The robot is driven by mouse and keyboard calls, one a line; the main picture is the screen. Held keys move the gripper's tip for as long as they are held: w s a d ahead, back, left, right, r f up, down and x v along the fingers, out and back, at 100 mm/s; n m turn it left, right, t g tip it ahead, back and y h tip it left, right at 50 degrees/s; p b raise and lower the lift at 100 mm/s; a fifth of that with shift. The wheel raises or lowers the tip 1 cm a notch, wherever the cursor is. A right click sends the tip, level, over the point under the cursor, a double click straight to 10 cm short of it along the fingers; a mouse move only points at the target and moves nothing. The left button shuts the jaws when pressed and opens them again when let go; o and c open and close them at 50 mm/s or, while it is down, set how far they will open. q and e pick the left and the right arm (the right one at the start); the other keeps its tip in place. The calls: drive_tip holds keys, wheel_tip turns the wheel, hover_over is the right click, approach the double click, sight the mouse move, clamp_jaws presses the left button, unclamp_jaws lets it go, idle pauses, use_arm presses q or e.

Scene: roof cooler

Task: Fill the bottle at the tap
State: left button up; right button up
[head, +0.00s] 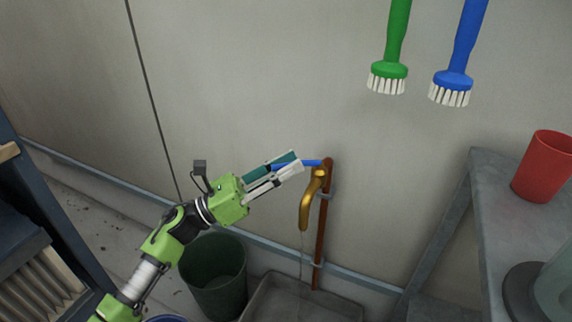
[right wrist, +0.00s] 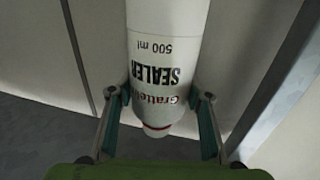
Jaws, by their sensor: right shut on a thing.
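The brass tap (head: 311,200) is on an upright copper pipe (head: 322,225) at the wall, with a blue lever (head: 312,163). A faint thin stream seems to fall from its spout. My left gripper (head: 298,161) is at the lever, its fingers close around or beside it; whether they grip it is unclear. In the right wrist view, my right gripper (right wrist: 160,112) is shut on a white bottle (right wrist: 160,50) labelled "SEALER" and "500 ml", with a red ring near its narrow end. The label reads upside down there. The bottle's far end is cut off. The head view does not show the bottle.
A grey trough (head: 262,295) lies below the tap, with a dark green bin (head: 215,275) to its left. A grey table (head: 490,215) at right holds a red cup (head: 545,165) and a see-through vessel (head: 556,285). Green (head: 390,70) and blue (head: 455,80) brushes are above.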

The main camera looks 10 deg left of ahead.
use_arm(q)
clamp_jaws()
